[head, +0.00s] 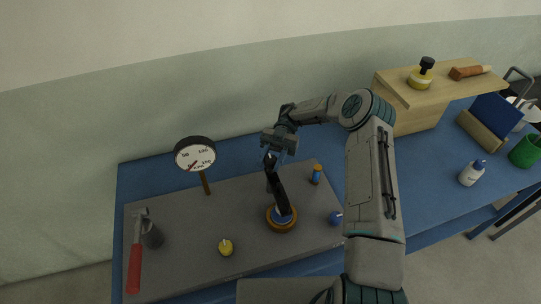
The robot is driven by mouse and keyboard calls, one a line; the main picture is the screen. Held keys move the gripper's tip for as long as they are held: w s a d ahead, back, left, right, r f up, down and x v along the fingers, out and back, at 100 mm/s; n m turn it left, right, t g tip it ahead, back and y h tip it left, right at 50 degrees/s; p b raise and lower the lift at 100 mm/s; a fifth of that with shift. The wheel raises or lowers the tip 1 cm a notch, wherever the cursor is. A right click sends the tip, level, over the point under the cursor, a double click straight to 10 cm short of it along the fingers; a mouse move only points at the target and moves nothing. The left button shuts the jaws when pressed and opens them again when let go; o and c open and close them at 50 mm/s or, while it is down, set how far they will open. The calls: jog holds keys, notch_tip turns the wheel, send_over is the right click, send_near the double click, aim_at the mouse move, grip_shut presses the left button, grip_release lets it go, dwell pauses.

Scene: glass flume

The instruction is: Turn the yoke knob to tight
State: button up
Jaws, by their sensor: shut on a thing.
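My gripper (283,209) points down over the grey board, its dark fingers reaching a blue knob (284,219) set in a round orange-brown base (271,224). It is shut on this knob, and the fingers hide part of its top. I see no readable label or tight mark on it, so I cannot confirm that it is the yoke knob. A round dial gauge (195,155) stands on a post behind, with a red needle.
The grey board (180,215) lies on a blue table (135,178). A wooden stand (410,122), white bottle (470,174) and green cup (524,152) are farther right.

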dwell(0.4)
jog(key=o, duration=0.9)
jog(key=shift+o, duration=0.2)
jog(key=shift+f+y+b, duration=0.2)
jog(key=shift+y+b, duration=0.1)
jog(key=shift+b, duration=0.6)
jog(key=m+t+y+b, duration=0.1)
jog(key=b, duration=0.2)
jog(key=shift+f, duration=0.1)
jog(key=shift+m+y+b, duration=0.6)
jog(key=shift+b, duration=0.5)
